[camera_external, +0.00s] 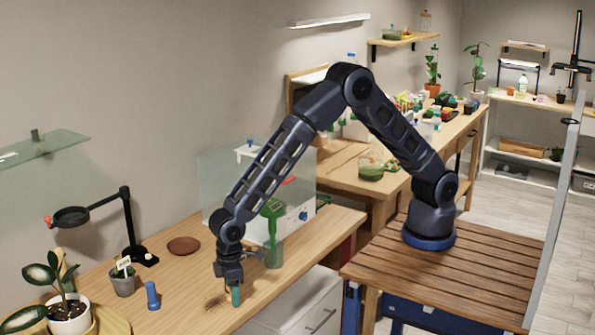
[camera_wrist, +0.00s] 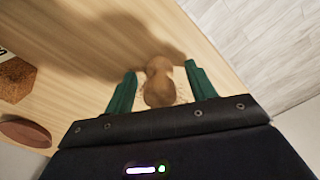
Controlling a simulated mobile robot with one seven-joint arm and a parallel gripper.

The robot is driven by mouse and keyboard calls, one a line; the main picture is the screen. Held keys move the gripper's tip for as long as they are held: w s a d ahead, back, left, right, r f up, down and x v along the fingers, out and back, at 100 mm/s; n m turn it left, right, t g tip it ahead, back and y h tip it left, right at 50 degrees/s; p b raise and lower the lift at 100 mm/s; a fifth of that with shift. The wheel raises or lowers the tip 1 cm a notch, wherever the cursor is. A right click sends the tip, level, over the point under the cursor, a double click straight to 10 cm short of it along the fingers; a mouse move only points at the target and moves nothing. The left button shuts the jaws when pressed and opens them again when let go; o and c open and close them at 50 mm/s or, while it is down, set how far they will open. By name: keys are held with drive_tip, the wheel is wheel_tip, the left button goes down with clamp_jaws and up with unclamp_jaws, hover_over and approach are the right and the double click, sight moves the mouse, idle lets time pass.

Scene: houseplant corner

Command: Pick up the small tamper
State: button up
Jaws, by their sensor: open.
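The small tamper (camera_wrist: 158,88) looks like a light brown wooden piece with a rounded knob. In the wrist view it is between the two green fingers of my gripper (camera_wrist: 161,70), over the wooden table. The fingers are open, one on each side of it, with a visible gap on both sides. In the external view my gripper (camera_external: 235,296) points down at the front part of the table (camera_external: 190,312). The tamper cannot be made out there, behind or under the gripper.
A blue cylindrical object (camera_external: 152,296), a grey labelled pot (camera_external: 123,284) and a terracotta saucer (camera_external: 183,246) stand left of my gripper. A green-handled tool in a clear beaker (camera_external: 273,257) is close behind on the right. The table's front edge is near.

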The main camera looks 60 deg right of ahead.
drive_tip(key=c, duration=1.1)
